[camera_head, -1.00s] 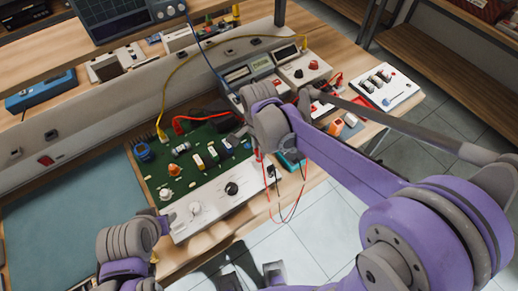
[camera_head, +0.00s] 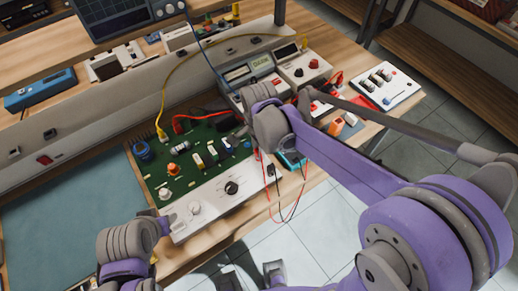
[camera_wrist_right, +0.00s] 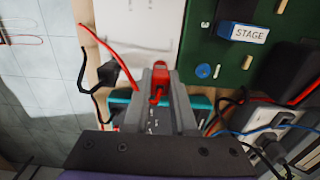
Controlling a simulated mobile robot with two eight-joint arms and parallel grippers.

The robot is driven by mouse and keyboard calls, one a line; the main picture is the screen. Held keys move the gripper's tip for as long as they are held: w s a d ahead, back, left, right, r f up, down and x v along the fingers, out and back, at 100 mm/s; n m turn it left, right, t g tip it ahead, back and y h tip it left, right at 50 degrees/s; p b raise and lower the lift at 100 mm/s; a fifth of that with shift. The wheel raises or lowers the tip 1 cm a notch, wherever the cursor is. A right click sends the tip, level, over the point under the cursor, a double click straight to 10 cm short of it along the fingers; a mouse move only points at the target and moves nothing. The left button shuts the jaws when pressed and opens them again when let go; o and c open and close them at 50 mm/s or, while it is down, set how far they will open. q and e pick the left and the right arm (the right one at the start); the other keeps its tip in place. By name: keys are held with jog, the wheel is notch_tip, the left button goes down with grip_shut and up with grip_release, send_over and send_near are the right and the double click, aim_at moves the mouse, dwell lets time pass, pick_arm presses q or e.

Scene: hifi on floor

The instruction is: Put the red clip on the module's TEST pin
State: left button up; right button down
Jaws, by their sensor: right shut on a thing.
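My right gripper (camera_wrist_right: 158,88) is shut on the red clip (camera_wrist_right: 157,72), upright between its fingers in the wrist view. A red lead (camera_wrist_right: 118,45) runs off to the left. The clip is over or near the edge of the module, whose green board (camera_wrist_right: 232,62) and white front panel (camera_wrist_right: 140,25) show beside it. A blue round part and a small pin stand on the board near the clip; I cannot read a TEST label. In the head view my right wrist hides the clip and the board's right end. My left gripper (camera_head: 172,222) is by the panel's left end; its jaws are unclear.
A teal meter (camera_head: 290,160) lies at the table edge, partly under my right gripper. A black clip (camera_wrist_right: 108,74) hangs beside it. Instruments (camera_head: 300,68) stand behind; a blue mat (camera_head: 75,220) is clear at left.

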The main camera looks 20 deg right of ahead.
pick_arm(q)
jog(key=shift+s+f, duration=0.1)
jog(key=shift+f, duration=0.3)
pick_arm(e)
jog(key=shift+f, duration=0.4)
jog(key=c, duration=0.7)
grip_release()
jog(key=shift+o, duration=0.2)
pick_arm(q)
jog(key=shift+r, duration=0.6)
pick_arm(e)
notch_tip(320, 180, up, 11)
jog(key=shift+f, duration=0.1)
